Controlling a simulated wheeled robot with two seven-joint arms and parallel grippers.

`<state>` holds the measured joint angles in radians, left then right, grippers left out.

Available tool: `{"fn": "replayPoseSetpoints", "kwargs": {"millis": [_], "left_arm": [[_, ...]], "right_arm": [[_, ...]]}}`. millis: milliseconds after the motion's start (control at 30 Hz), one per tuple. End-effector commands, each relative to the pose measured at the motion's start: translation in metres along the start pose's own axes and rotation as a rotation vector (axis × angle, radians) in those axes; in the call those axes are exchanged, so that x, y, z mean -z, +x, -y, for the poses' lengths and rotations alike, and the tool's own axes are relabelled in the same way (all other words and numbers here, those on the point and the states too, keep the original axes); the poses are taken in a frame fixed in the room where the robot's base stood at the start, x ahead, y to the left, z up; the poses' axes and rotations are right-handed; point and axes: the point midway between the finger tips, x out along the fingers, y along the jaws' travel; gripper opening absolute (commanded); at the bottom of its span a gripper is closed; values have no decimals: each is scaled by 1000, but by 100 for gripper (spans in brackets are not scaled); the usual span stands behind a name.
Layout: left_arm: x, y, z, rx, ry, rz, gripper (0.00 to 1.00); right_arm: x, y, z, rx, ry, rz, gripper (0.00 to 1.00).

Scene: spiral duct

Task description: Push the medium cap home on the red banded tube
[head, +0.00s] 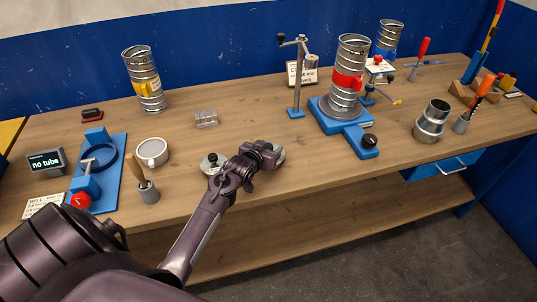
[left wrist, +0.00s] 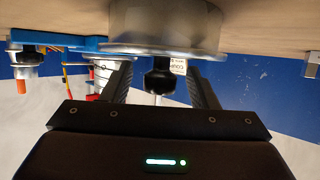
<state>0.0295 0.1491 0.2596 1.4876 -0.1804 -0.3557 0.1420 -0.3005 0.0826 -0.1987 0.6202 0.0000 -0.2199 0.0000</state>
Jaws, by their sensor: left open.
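The red banded tube (head: 350,60) stands upright on a blue fixture (head: 343,128) right of centre. A round metal cap (head: 280,154) lies on the bench, mostly hidden by my left gripper (head: 262,153) in the head view. In the left wrist view the same cap (left wrist: 165,30) shows large, with its black knob (left wrist: 159,82) between the open fingers of my left gripper (left wrist: 161,88). I see no clear contact with the knob. A smaller cap with a dark knob (head: 212,160) lies just left. My right gripper is not in view.
A yellow banded tube (head: 145,85) stands back left and a blue banded tube (head: 389,40) back right. A crank stand (head: 297,80) is left of the red tube. A white cup (head: 152,152), handled tools and a metal reducer (head: 432,122) stand around. Bench between cap and fixture is clear.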

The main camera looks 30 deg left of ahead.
Motion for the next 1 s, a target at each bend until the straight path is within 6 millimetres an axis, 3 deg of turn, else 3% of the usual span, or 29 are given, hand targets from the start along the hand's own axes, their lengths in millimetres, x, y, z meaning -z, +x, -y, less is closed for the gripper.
{"fn": "replayPoseSetpoints", "kwargs": {"millis": [267,633,1000], "left_arm": [[0,2,0,1,0,0,51],[0,2,0,0,0,1,3],[5,0,0,0,1,-3,1]], "right_arm": [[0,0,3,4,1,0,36],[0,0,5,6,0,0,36],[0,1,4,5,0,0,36]]}}
